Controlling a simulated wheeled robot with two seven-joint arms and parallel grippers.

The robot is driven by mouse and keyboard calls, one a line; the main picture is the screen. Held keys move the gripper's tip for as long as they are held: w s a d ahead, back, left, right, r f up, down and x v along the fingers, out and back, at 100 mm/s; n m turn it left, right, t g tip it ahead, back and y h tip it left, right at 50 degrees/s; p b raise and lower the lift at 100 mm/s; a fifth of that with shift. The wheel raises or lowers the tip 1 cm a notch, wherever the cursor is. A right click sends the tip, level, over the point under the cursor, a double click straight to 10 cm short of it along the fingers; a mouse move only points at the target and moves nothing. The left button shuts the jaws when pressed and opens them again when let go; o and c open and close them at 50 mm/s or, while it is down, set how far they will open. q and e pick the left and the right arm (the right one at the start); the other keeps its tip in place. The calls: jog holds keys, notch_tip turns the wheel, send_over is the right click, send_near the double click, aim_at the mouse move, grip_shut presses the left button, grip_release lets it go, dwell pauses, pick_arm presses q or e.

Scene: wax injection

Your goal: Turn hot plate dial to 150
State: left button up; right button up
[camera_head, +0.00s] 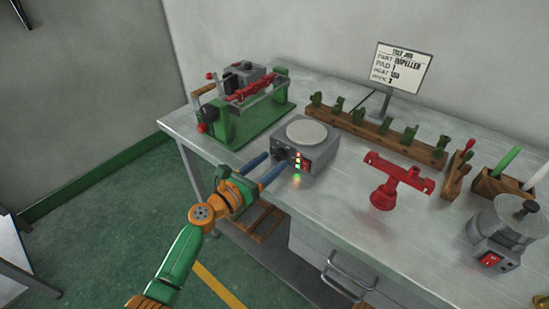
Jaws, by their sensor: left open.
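The grey hot plate (322,161) stands near the table's front edge, with a pale round top (306,132). Its dark dial (280,153) is at the left of the front face, beside small lit indicators (298,160) and a red switch (307,165). My left gripper (277,160) is open, with its two blue fingers pointing at the dial from the front left. The fingertips are close to the dial, one at each side; I cannot tell whether they touch it. The dial's setting is too small to read. My right gripper is not in view.
A green-based machine (259,119) stands left of the hot plate. A red stand (382,198) is to its right. Behind are a wooden rack (398,146) of green parts and a sign (402,68). A grey pot (496,236) stands at the far right.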

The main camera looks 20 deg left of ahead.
pick_arm(q)
jog(key=shift+w+d, duration=0.15)
jog(key=shift+w, duration=0.4)
jog(key=shift+w+d+f, duration=0.15)
jog(key=shift+w+f, duration=0.05)
jog(key=shift+w, duration=0.3)
jog(key=shift+s, duration=0.1)
grip_shut()
